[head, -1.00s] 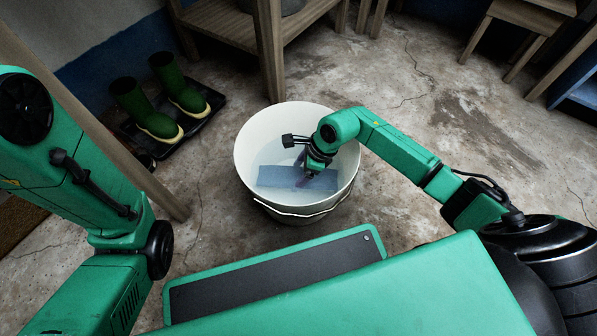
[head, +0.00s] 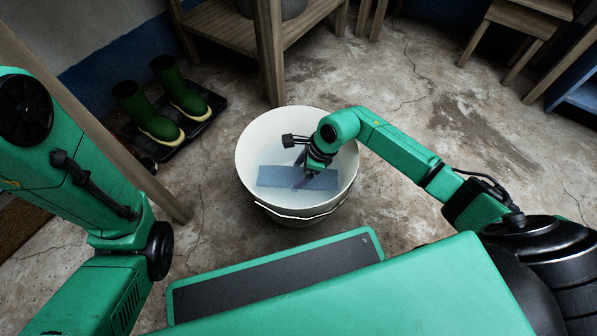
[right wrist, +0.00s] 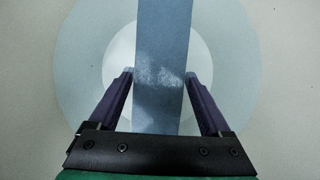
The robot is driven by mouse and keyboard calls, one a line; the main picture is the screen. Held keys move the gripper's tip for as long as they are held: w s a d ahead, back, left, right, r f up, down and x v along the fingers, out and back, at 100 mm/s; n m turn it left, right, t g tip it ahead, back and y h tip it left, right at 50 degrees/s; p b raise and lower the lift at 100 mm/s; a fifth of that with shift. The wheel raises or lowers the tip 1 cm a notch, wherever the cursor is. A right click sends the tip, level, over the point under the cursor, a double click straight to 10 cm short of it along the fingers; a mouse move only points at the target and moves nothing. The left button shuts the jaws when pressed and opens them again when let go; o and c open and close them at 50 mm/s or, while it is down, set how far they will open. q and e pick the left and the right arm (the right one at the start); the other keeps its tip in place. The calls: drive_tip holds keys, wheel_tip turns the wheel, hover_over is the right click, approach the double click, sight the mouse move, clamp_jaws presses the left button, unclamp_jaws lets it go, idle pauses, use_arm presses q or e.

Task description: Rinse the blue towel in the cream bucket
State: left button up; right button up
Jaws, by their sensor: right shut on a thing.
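The cream bucket (head: 249,147) stands on the stone floor in front of me, with water in it. The blue towel (head: 278,176) is a flat strip inside the bucket, low down at the water. My right gripper (head: 302,181) reaches down into the bucket and is shut on the towel. In the right wrist view the towel (right wrist: 162,50) runs between the two dark fingers of the right gripper (right wrist: 159,75), with the round bucket interior behind it. My left arm shows at the left of the head view, but its gripper is out of view.
Green boots (head: 147,112) stand on a black tray (head: 203,118) left of the bucket. A wooden bench (head: 222,30) with a leg (head: 268,60) stands close behind the bucket. A wooden stool (head: 516,30) is at the back right. The floor (head: 430,130) right of the bucket is clear.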

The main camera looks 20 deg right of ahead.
wheel_tip(320, 180, down, 2)
drive_tip(key=shift+f+b, duration=0.1)
drive_tip(key=shift+b, duration=0.75)
drive_tip(key=shift+r, duration=0.2)
idle(0.4)
drive_tip(key=shift+r+p, duration=1.05)
drive_tip(key=shift+p, duration=0.05)
drive_tip(key=shift+f, duration=0.1)
drive_tip(key=shift+f+b, duration=0.95)
drive_tip(key=shift+f, duration=0.15)
drive_tip(key=shift+r, duration=0.1)
